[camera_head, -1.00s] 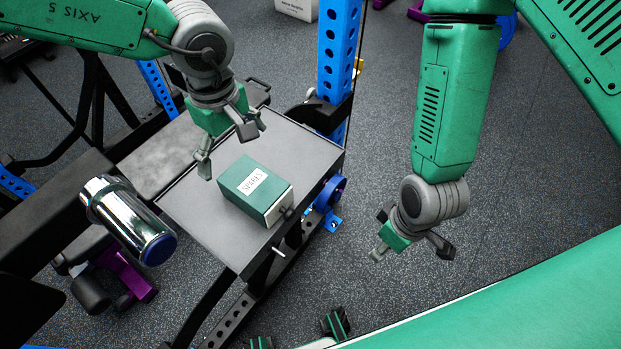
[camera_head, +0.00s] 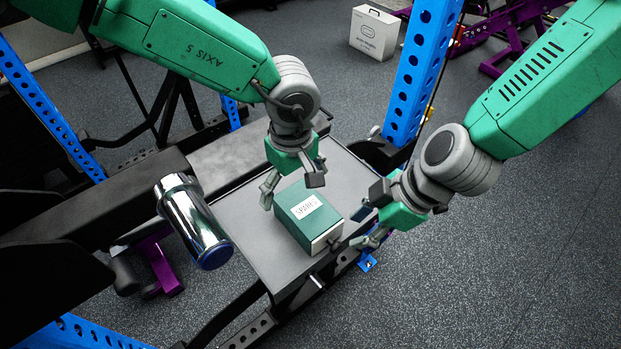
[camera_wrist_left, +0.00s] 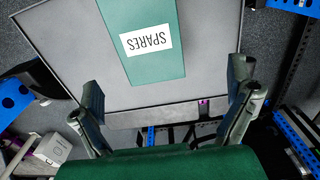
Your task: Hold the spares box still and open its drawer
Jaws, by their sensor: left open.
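The spares box (camera_head: 296,226) is a dark green block with a white "SPARES" label, lying on a grey tray (camera_head: 247,245). Its pale drawer front (camera_head: 326,239) with a small dark knob faces the lower right and looks closed. My left gripper (camera_head: 292,189) is open above the box's far end, its fingers apart. In the left wrist view, the box (camera_wrist_left: 148,68) shows beyond and between the spread fingers, with no visible contact. My right gripper (camera_head: 370,215) is open and empty, just right of the box near the drawer end. Whether it touches the tray edge is unclear.
A chrome cylinder with a blue cap (camera_head: 193,222) is left of the tray. A blue perforated post (camera_head: 420,75) rises behind my right gripper. A white carton (camera_head: 375,33) stands on the floor at the back. Open floor lies to the right.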

